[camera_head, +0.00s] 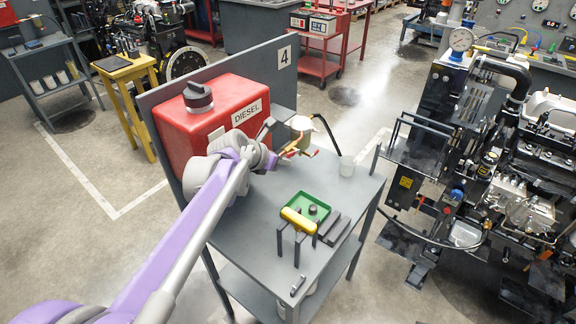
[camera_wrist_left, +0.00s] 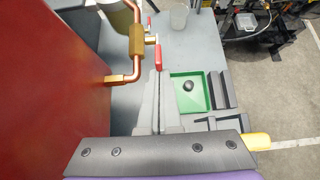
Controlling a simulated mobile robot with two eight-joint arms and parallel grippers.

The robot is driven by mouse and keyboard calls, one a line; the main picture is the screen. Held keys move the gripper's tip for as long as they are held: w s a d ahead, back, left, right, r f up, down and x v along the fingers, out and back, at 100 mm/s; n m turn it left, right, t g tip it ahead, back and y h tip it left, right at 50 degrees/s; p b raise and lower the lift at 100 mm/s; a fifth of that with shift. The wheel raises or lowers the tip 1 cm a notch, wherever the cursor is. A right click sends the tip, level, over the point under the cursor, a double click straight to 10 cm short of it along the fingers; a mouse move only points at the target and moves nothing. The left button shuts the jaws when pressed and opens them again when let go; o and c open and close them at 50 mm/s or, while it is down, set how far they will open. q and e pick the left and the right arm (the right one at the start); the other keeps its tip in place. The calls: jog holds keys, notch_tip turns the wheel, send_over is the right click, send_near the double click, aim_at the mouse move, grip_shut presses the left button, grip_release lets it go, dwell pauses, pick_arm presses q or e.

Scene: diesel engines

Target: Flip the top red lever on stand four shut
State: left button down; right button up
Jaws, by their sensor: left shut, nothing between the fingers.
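Stand four carries a dark panel with a number 4 sign (camera_head: 284,56) and a red diesel tank (camera_head: 225,122). Copper pipe with a brass valve (camera_wrist_left: 138,40) runs out beside the tank. A red lever (camera_wrist_left: 158,57) on the valve looks larger and nearer in the wrist view; a second, smaller red lever (camera_wrist_left: 150,22) is beyond it. In the head view the levers are small red spots (camera_head: 312,154) near the pipe. My left gripper (camera_head: 268,128) is shut and empty. Its fingertips (camera_wrist_left: 160,74) are just below the nearer lever's end; contact cannot be told.
On the grey stand top lie a green tray (camera_head: 323,205), a yellow cylinder (camera_head: 298,220) on a dark holder, dark blocks (camera_head: 335,230) and a clear cup (camera_head: 347,166). A pale round vessel (camera_head: 302,131) is behind the pipework. An engine (camera_head: 520,200) stands right, across open floor.

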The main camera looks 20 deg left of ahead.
pick_arm(q)
jog(key=shift+w+d+r, duration=0.1)
jog(key=shift+w+r, duration=0.15)
jog(key=shift+r, duration=0.45)
jog(key=shift+w+r, duration=0.25)
jog(key=shift+r, duration=0.4)
jog(key=shift+w+d+r, duration=0.3)
jog(key=shift+w+r, duration=0.25)
jog(key=shift+r, duration=0.05)
jog(key=shift+w, duration=0.15)
pick_arm(e)
jog(key=shift+w+d+r, duration=0.15)
jog(key=shift+w+r, duration=0.1)
jog(key=shift+w, duration=0.35)
pick_arm(q)
jog(key=shift+r, duration=0.1)
pick_arm(e)
jog(key=shift+s, duration=0.1)
pick_arm(q)
jog(key=shift+r, duration=0.15)
jog(key=shift+r+p, duration=0.5)
jog(key=shift+r, duration=0.1)
pick_arm(e)
jog(key=shift+w+r, duration=0.3)
jog(key=shift+r, duration=0.2)
pick_arm(q)
jog(key=shift+s+a+f, duration=0.1)
jog(key=shift+s, duration=0.1)
pick_arm(e)
jog(key=shift+s, duration=0.1)
